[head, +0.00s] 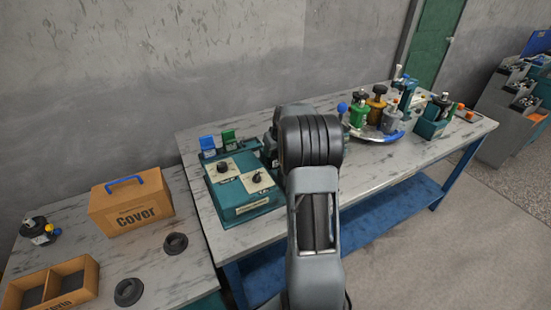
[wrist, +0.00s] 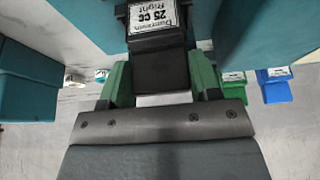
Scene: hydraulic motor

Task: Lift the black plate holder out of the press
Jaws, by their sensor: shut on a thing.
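The black plate holder (wrist: 158,45) is at the top middle of the wrist view, with a white label that reads "25 cc" and "Right". My gripper (wrist: 160,82) has its green fingers on both sides of the holder's black lower part and is shut on it. Teal bodies (wrist: 245,35), which look like part of the press, stand on both sides of the holder. I cannot tell how far the holder sits inside them. In the head view my arm hides the gripper, the holder and most of the press.
A teal box with two dials (head: 240,190) stands left of my arm. Behind it are a blue holder (head: 208,145) and a green holder (head: 228,138). A round tray (head: 375,136) with several coloured parts is on the right. A Cover box (head: 130,205) is on the left table.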

